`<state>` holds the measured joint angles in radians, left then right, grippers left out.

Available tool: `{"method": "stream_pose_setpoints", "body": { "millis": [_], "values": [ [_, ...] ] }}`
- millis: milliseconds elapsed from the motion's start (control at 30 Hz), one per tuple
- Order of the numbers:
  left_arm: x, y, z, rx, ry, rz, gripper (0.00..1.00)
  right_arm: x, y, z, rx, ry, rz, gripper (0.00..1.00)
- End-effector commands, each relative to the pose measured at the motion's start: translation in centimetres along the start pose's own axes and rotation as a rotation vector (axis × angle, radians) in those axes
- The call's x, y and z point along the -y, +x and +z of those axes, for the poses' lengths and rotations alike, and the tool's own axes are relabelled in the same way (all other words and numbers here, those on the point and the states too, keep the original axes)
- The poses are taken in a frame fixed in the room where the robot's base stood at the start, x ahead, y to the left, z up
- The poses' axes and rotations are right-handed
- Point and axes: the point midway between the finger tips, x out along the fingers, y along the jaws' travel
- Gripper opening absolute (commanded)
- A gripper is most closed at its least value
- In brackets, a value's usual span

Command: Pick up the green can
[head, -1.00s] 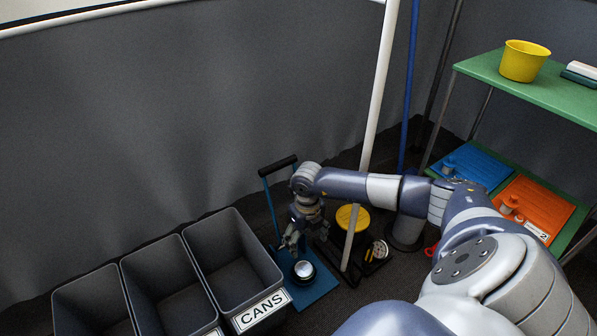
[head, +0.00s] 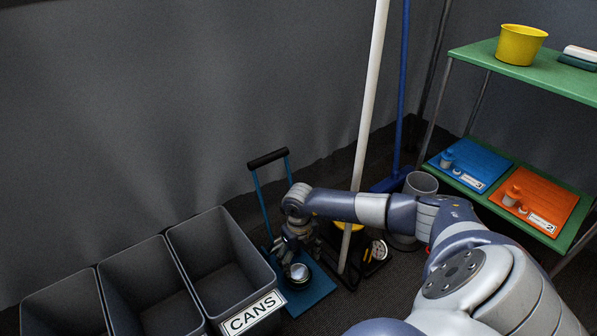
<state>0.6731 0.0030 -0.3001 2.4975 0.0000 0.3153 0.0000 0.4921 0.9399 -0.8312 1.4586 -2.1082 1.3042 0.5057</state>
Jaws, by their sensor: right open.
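A can (head: 299,273) with a shiny round silver lid stands upright on the blue platform of a hand trolley (head: 312,296). Its side is dark and mostly hidden, so its green colour is hard to make out. My right gripper (head: 288,262) points down at the can's far left side, with its fingers open. It is very close to the can; I cannot tell whether it touches. My left gripper is not in view.
Three grey bins stand left of the trolley; the nearest one (head: 262,268) carries a CANS label. A white pole (head: 368,100) rises right of my gripper. A grey bucket (head: 421,184) and a green shelf (head: 480,52) stand further right.

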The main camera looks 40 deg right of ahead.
Motion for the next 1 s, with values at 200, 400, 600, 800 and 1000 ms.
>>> {"method": "stream_pose_setpoints", "body": {
  "millis": [200,400,600,800,1000],
  "values": [
    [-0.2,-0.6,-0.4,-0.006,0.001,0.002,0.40,-0.1,0.9,0.0,0.000,0.000,0.001,0.73],
    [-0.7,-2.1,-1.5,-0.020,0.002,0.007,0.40,-0.5,3.0,0.1,0.001,-0.001,0.002,0.73],
    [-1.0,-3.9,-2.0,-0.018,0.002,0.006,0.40,-0.6,5.1,0.1,0.000,0.000,0.001,0.73],
    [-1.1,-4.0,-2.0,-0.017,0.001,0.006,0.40,-0.6,5.3,0.1,0.001,0.001,0.001,0.73],
    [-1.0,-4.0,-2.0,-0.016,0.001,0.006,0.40,-0.6,5.2,0.1,0.000,0.000,0.001,0.56]
  ]
}}
